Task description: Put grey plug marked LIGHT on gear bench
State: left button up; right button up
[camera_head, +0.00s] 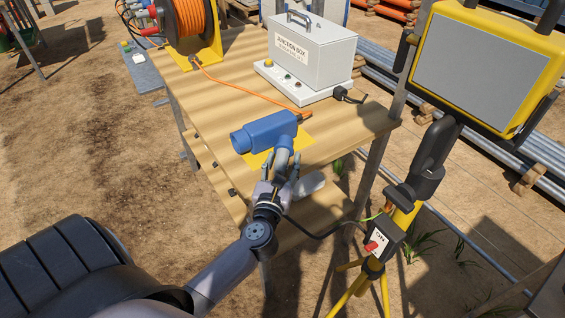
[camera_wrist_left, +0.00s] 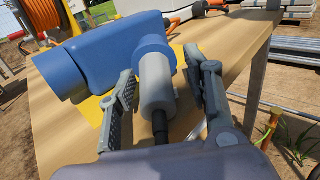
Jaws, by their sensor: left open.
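A grey plug (camera_wrist_left: 157,85) sits end-on against the blue socket housing (camera_wrist_left: 100,58), and a black cable leaves its near end. No LIGHT marking is readable on it. In the head view the blue housing (camera_head: 264,132) lies on a yellow patch on the wooden table (camera_head: 225,92). My left gripper (camera_head: 282,168) is open at the plug. In the left wrist view its fingers (camera_wrist_left: 165,92) stand either side of the plug, with a gap showing on the right. I cannot tell which surface is the gear bench. My right gripper is not in view.
A junction box (camera_head: 315,55) and an orange cable reel (camera_head: 188,22) stand at the table's back. A yellow floodlight (camera_head: 480,70) on a stand with a switch box (camera_head: 384,242) rises at the right, near a dark cable.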

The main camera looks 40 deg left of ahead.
pick_arm(q)
jog(key=shift+r, duration=0.3)
jog(key=b+v, duration=0.2)
jog(key=v, duration=1)
jog(key=s+d+f+m+g+h, duration=0.1)
jog(key=d+f+m+g+h, duration=0.15)
jog(key=f+m, duration=0.8)
jog(key=s+d+f+m+g+h, duration=0.1)
jog(key=s+d+f+m+h, duration=0.15)
jog(key=f+m, duration=0.75)
jog(key=d+f+m+g+h, duration=0.1)
jog(key=d+f+m+h, duration=0.4)
jog(key=f, duration=1)
jog(key=s+a+f+m+g+y, duration=0.15)
jog(key=s+f+m+g, duration=0.35)
jog(key=s+f+m, duration=0.55)
jog(key=s+a+f+m+g+y, duration=0.1)
jog(key=s+a+f+m+g, duration=0.1)
jog(key=s+f, duration=0.3)
jog(key=s+a+f+m+g, duration=0.2)
jog(key=s+f+m+g, duration=0.2)
jog(key=s, duration=0.9)
notch_tip(320, 180, down, 2)
jog(key=shift+s+f+m+y, duration=0.2)
jog(key=shift+m+y, duration=0.15)
jog(key=shift+m, duration=0.25)
